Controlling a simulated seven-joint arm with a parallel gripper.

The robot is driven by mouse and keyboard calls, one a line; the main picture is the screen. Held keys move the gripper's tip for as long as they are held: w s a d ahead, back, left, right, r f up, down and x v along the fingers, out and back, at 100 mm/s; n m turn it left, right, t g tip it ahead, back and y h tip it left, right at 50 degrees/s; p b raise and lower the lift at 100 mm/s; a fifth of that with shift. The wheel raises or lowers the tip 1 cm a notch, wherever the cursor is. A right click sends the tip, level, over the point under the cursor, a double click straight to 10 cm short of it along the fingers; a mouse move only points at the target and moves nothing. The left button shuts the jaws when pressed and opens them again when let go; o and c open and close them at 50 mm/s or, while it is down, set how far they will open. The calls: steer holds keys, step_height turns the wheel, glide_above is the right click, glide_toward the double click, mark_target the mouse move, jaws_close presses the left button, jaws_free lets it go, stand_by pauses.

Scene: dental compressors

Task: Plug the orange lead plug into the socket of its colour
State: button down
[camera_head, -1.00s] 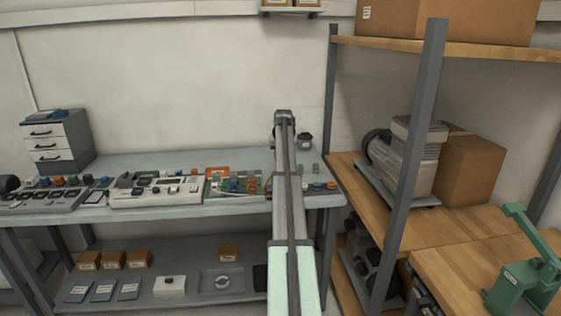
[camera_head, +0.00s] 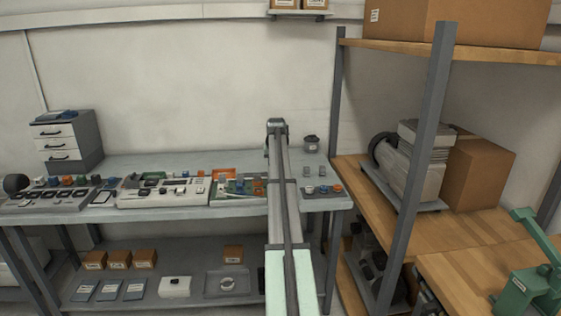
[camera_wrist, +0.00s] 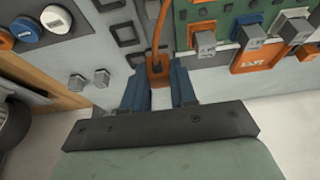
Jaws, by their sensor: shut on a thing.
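My gripper (camera_wrist: 160,88) has its blue fingers on either side of the orange lead plug (camera_wrist: 157,72) in the wrist view. An orange cable (camera_wrist: 162,32) runs up from the plug. The gripper is shut on it, above the grey bench surface. An orange-framed socket block (camera_wrist: 272,52) with a grey plug beside it lies to the upper right. Black square frames (camera_wrist: 124,35) sit up and left of the plug. In the head view my arm hides the fingers and the plug. I cannot tell whether the plug touches anything below it.
Blue (camera_wrist: 26,28) and white (camera_wrist: 55,19) round caps lie at the upper left of the wrist view, near two small grey posts (camera_wrist: 101,78). A dark pot (camera_head: 311,143) stands at the bench's back right. The shelf upright (camera_head: 426,170) is right of my arm.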

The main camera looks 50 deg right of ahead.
steer(key=w+a+f, duration=0.2)
steer(key=w+a, duration=0.1)
steer(key=a, duration=0.4)
steer(key=shift+a, duration=0.3)
steer(key=shift+f, duration=0.25)
steer(key=shift+f, duration=1.65)
steer(key=shift+w+f, duration=0.1)
steer(key=shift+f, duration=0.95)
stand_by(1.2)
steer(key=c, duration=0.5)
jaws_free()
steer(key=shift+r, duration=0.15)
step_height(320, 180, up, 7)
stand_by(0.8)
